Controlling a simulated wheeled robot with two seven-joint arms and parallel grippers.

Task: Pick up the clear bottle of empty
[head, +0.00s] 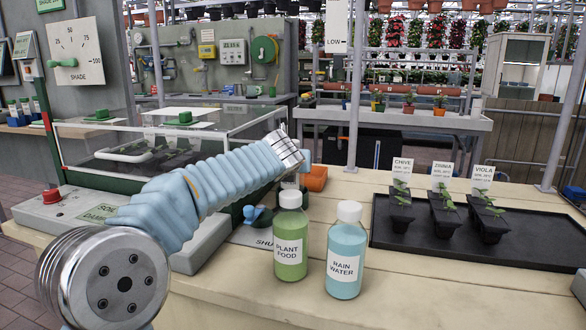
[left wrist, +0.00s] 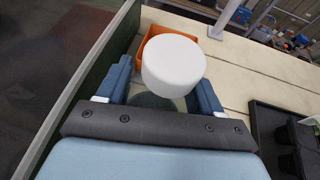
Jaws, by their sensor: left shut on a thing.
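A bottle with a round white cap (left wrist: 173,65) stands between the two blue fingers of my left gripper (left wrist: 164,88) in the left wrist view. The gripper is shut on it. Only a dark, see-through part of its body shows below the cap, so it looks like the clear bottle; its label is hidden. My right gripper is not in view.
A green plant food bottle (head: 290,240) and a blue rain water bottle (head: 346,255) stand close in front. A black tray (head: 540,243) with several potted seedlings is at right. An orange bin (head: 315,179) lies behind. A glass-topped case (head: 75,130) is at left.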

